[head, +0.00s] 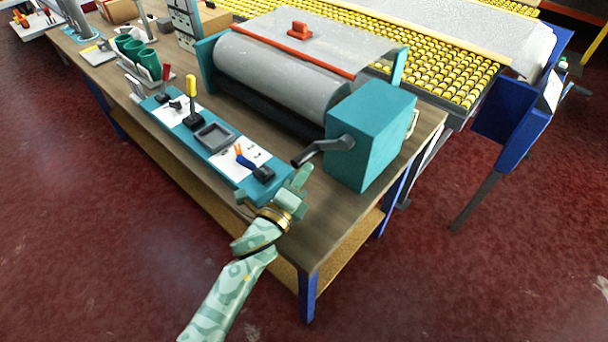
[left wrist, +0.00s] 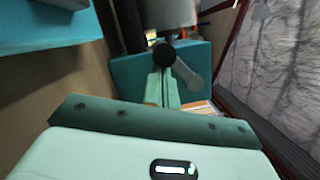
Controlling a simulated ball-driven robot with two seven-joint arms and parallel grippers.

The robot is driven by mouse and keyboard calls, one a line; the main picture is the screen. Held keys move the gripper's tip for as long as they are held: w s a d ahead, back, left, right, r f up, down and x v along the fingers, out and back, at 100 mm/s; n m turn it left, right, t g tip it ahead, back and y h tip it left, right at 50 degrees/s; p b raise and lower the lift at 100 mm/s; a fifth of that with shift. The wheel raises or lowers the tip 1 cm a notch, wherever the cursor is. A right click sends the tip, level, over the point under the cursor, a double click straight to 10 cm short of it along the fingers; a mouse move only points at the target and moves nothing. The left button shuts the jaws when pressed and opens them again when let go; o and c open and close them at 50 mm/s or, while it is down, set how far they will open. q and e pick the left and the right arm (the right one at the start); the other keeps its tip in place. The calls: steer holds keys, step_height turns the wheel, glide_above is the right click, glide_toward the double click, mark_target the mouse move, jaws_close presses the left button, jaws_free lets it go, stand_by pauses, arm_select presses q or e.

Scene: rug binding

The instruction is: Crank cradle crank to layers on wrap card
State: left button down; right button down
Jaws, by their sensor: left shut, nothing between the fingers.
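The cradle (head: 280,72) is a grey roll between teal end housings on the wooden bench. Its dark grey crank (head: 325,147) sticks out from the near teal housing (head: 372,125), its handle end to the left. My left gripper (head: 303,174) is just in front of the crank, shut and empty. In the left wrist view the shut fingers (left wrist: 160,88) point at the round dark crank knob (left wrist: 164,54), the crank arm (left wrist: 188,74) running down right from it. I cannot tell if they touch. A small white card (head: 553,91) hangs on the blue post; its print is unreadable. My right gripper is out of view.
A teal tool tray (head: 218,160) with several tools lies left of the crank on the bench (head: 325,215). A yellow roller conveyor (head: 440,75) with grey wrap stands behind the cradle. Green cups (head: 140,55) stand farther left. Red floor is open at the front right.

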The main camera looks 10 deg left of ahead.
mark_target(294, 162)
arm_select(q)
steer(key=shift+w+a+r+m+b, duration=0.2)
steer(key=shift+r+m+b, duration=0.1)
steer(key=shift+m, duration=0.2)
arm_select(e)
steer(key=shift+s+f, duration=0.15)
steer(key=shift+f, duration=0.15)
arm_select(q)
steer(key=shift+w+a+r+m+t+h+b, duration=0.2)
steer(key=shift+m+h+b, duration=0.1)
steer(key=shift+m, duration=0.25)
steer(key=shift+w+a+r+m+t+h+b, duration=0.1)
steer(key=shift+a+m+h+b, duration=0.15)
steer(key=shift+m, duration=0.3)
steer(key=shift+w+a+r+m+h+b, duration=0.1)
steer(key=shift+a+r+m+h+b, duration=0.15)
steer(key=shift+r+m, duration=0.35)
steer(key=shift+w+a+r+m+h+b, duration=0.1)
steer(key=shift+r+m+b, duration=0.2)
steer(key=shift+m, duration=0.6)
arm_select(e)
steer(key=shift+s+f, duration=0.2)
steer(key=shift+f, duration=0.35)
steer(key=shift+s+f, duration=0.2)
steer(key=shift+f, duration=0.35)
arm_select(q)
steer(key=shift+f, duration=0.1)
